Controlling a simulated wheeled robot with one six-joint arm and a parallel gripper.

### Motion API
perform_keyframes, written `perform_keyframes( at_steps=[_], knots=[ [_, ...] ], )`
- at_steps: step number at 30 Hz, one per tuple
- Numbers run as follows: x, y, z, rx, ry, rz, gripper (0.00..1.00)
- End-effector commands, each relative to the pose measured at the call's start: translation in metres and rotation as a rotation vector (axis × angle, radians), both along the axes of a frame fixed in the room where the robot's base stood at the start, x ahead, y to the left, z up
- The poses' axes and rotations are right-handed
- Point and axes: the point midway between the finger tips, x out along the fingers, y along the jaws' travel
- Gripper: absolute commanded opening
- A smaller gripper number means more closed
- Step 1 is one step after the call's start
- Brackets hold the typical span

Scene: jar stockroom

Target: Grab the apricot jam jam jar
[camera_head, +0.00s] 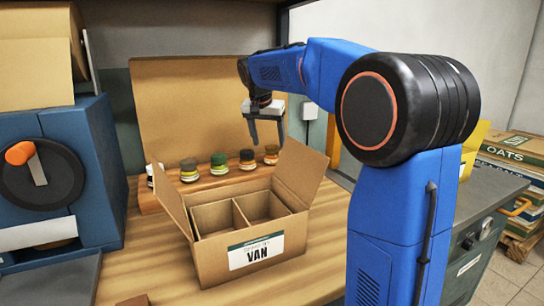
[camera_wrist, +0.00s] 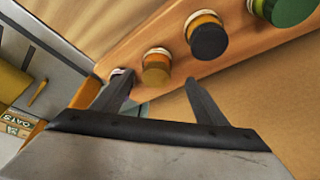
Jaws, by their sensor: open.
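Several small jars stand in a row on a wooden board (camera_head: 152,203) behind the box. A jar with a mustard-brown lid (camera_head: 271,153) is at the right end of those visible in the head view; it also shows in the wrist view (camera_wrist: 156,66). Left of it are a black-lidded jar (camera_head: 247,159) and a green-lidded jar (camera_head: 219,163). No jar label is legible, so I cannot tell which is apricot jam. My gripper (camera_head: 267,142) is open and empty above the right end of the row. In the wrist view the mustard-brown-lidded jar appears between its fingertips (camera_wrist: 158,80).
An open divided cardboard box (camera_head: 215,255) marked VAN stands before the jars, its flaps raised. A brown panel (camera_head: 190,110) rises behind them. A blue machine (camera_head: 60,185) stands at left. Another jar (camera_wrist: 122,72) is partly hidden by a finger.

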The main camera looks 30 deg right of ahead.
Motion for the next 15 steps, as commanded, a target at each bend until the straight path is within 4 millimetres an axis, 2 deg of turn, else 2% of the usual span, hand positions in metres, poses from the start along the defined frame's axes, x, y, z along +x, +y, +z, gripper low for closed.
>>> perform_keyframes(
  at_steps=[7, 15],
  knots=[
    [0.002, -0.005, -0.012, -0.001, 0.001, 0.000, 0.67],
    [0.008, -0.017, -0.044, 0.000, 0.001, 0.000, 0.67]
  ],
)
